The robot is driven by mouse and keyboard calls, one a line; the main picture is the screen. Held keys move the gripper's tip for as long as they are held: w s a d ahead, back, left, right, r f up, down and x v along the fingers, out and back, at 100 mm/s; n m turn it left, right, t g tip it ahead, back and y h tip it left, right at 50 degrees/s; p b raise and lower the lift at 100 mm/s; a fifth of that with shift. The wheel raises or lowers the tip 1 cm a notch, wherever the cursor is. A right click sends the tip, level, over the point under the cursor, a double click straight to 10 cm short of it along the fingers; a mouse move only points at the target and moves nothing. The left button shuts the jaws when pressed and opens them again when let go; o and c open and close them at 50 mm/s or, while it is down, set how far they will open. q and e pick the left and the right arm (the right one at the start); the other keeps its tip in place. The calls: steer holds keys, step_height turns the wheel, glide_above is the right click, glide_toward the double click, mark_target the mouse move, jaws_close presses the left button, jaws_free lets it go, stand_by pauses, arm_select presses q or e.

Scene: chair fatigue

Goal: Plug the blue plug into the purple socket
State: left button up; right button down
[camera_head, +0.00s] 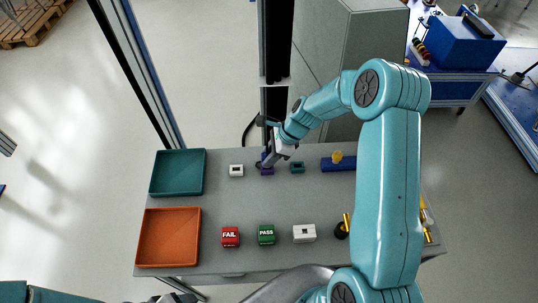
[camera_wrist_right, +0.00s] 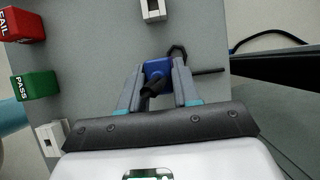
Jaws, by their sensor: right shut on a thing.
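My right gripper (camera_head: 268,157) is at the back edge of the grey table, above the purple socket (camera_head: 267,171). In the right wrist view the gripper (camera_wrist_right: 158,82) is shut on the blue plug (camera_wrist_right: 157,67), which sits between its fingertips with a dark cable. In the head view the plug is mostly hidden by the gripper. The purple socket is partly covered in the head view and hidden in the wrist view, so I cannot tell whether plug and socket touch. My left gripper (camera_head: 178,298) shows only partly at the bottom edge; its jaws are unclear.
A white socket (camera_head: 236,170) and a teal socket (camera_head: 297,168) flank the purple one. Green (camera_head: 176,151) and orange (camera_head: 138,240) trays stand left. Red FAIL (camera_head: 230,237) and green PASS (camera_head: 266,235) blocks and a white box (camera_head: 304,233) stand in front. The table's middle is clear.

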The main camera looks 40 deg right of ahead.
steer(key=shift+f+b, duration=0.85)
steer(key=shift+f, duration=0.4)
steer(key=c, duration=0.7)
jaws_free()
steer(key=shift+c, duration=0.2)
steer(key=shift+d, duration=0.1)
steer(key=b+v, duration=0.1)
steer(key=v, duration=1.5)
steer(key=shift+r, duration=0.15)
